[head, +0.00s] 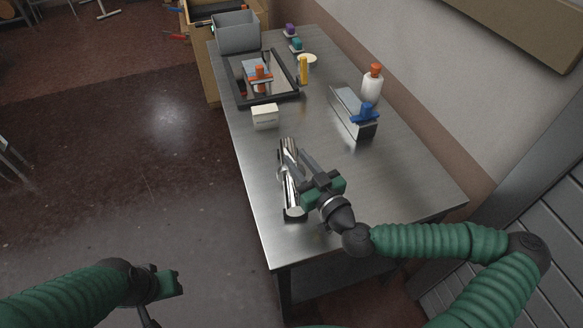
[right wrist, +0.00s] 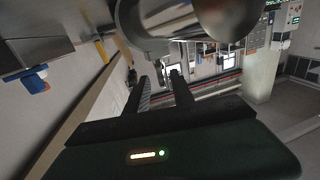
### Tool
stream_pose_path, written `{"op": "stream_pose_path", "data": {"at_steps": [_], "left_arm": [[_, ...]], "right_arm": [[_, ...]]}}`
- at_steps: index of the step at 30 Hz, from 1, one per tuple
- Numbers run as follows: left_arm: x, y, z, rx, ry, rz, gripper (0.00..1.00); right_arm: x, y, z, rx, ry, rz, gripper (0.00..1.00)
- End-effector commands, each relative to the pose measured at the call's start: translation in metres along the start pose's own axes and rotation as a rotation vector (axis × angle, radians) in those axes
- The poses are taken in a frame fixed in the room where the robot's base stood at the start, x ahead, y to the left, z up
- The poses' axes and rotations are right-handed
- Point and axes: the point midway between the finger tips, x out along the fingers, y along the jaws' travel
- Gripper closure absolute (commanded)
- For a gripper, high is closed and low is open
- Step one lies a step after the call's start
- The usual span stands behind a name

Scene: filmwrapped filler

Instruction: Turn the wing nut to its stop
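A shiny metal cylinder assembly (head: 290,180) stands near the front of the steel table; its curved metal also fills the top of the right wrist view (right wrist: 185,18). I cannot pick out a wing nut on it for certain. My right gripper (head: 296,166) is right beside this assembly and hides part of it. In the right wrist view its two dark fingers (right wrist: 158,80) are apart with nothing seen gripped between them. Whether they touch the metal is unclear. My left gripper (head: 168,286) is low at the left, away from the table, its finger opening not clear.
On the table (head: 240,190) are a white block (head: 265,116), a metal box with a blue part (head: 364,112), a white orange-capped bottle (head: 372,84), a dark-framed tray (head: 238,92), a yellow piece (head: 303,70) and a grey bin (head: 236,32). The right front surface is clear.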

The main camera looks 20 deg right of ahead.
Motion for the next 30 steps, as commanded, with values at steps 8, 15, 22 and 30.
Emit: {"op": "stream_pose_path", "data": {"at_steps": [8,15,22,30], "left_arm": [[0.009,0.0,0.002,0.0,0.001,0.0,0.64],[0.009,0.0,0.002,0.0,0.001,0.0,0.64],[0.009,0.0,0.002,0.0,0.0,0.0,0.64],[0.009,0.0,0.002,0.0,0.0,0.0,0.64]], "right_arm": [[0.032,-0.001,-0.002,0.003,0.0,-0.001,0.71],[0.033,-0.001,-0.001,0.003,-0.001,-0.001,0.71],[0.033,-0.001,-0.001,0.002,-0.001,-0.001,1.0],[0.033,-0.001,-0.001,0.002,0.0,0.0,1.0]]}}
